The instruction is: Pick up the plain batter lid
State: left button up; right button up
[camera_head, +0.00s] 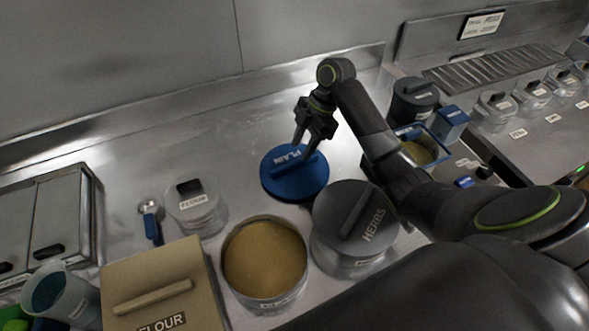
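The plain batter lid is a round blue lid (281,184) marked "PLAIN", with a raised bar handle. It seems to lie flat on the steel counter, behind the open tub of tan batter (264,259). My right gripper (304,146) reaches in from the right and points down over the lid. Its two fingers are spread apart, with the tips close to the lid's handle. I cannot tell whether they touch it. My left gripper is out of view.
A grey-lidded tub marked "HERBS" (346,241) stands right of the batter tub. The counter (225,140) behind the lid is clear up to the wall.

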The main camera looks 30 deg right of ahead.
aim_at(296, 162)
jog(key=shift+a+f, duration=0.2)
jog(key=shift+f, duration=0.15)
jog(key=p+x, duration=0.1)
jog(key=x, duration=0.2)
jog(key=shift+a+f+p, duration=0.1)
jog(key=shift+f+p, duration=0.25)
jog(key=shift+p, duration=0.05)
jog(key=shift+a+f, duration=0.1)
jog(key=shift+f, duration=0.25)
grip_shut()
